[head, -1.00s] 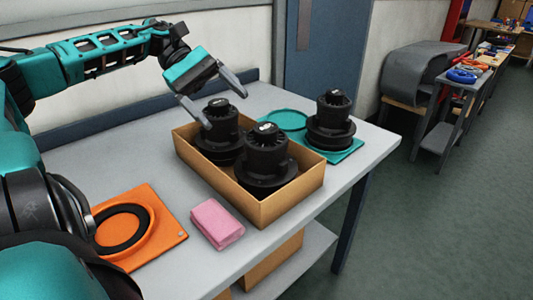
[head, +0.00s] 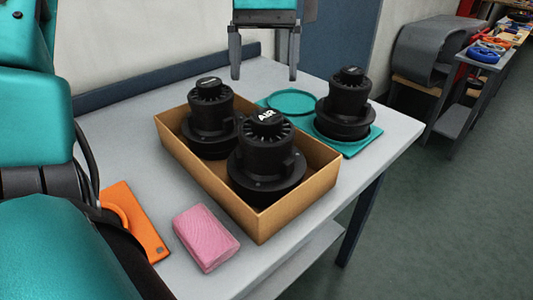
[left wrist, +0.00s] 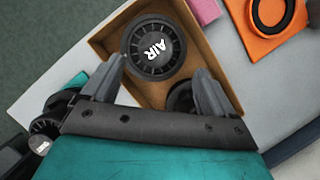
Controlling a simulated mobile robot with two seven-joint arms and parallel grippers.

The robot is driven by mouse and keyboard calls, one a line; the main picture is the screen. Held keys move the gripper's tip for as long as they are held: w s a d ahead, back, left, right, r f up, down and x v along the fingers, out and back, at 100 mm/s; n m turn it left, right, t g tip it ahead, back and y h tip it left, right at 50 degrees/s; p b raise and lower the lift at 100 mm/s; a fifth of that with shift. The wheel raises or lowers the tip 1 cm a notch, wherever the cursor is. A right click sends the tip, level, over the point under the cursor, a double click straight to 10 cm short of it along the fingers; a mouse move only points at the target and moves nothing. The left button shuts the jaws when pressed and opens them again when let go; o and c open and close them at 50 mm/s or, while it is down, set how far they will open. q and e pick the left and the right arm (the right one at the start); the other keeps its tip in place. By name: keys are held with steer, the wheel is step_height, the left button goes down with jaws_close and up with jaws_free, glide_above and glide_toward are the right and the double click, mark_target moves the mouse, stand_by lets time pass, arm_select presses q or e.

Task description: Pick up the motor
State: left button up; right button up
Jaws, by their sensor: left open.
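Three black motors show in the head view. The front motor (head: 266,165), labelled AIR, and the back motor (head: 210,122) stand upright in the cardboard box (head: 180,157). A third motor (head: 345,105) stands on a teal tray (head: 357,148) right of the box. My left gripper (head: 265,74) is open and empty, pointing down beyond the box at the top of the picture. In the left wrist view, the AIR motor (left wrist: 153,47) lies just past the open fingers (left wrist: 160,92). Another motor there (left wrist: 181,98) is partly hidden by the right finger. My right gripper is out of view.
A pink cloth (head: 206,238) and an orange tray (head: 147,232) lie on the grey table (head: 120,130) in front of and left of the box. A teal ring (head: 292,102) is behind the box. A side table with tools (head: 480,80) stands at the far right.

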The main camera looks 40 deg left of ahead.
mark_target(267, 114)
arm_select(q)
steer(key=x, duration=0.7)
steer(key=shift+w+d+f+b, duration=0.1)
steer(key=shift+w+f+b, duration=0.2)
steer(key=shift+b, duration=0.05)
steer(key=shift+c, duration=0.2)
jaws_close()
steer(key=shift+r, duration=0.1)
stand_by(0.4)
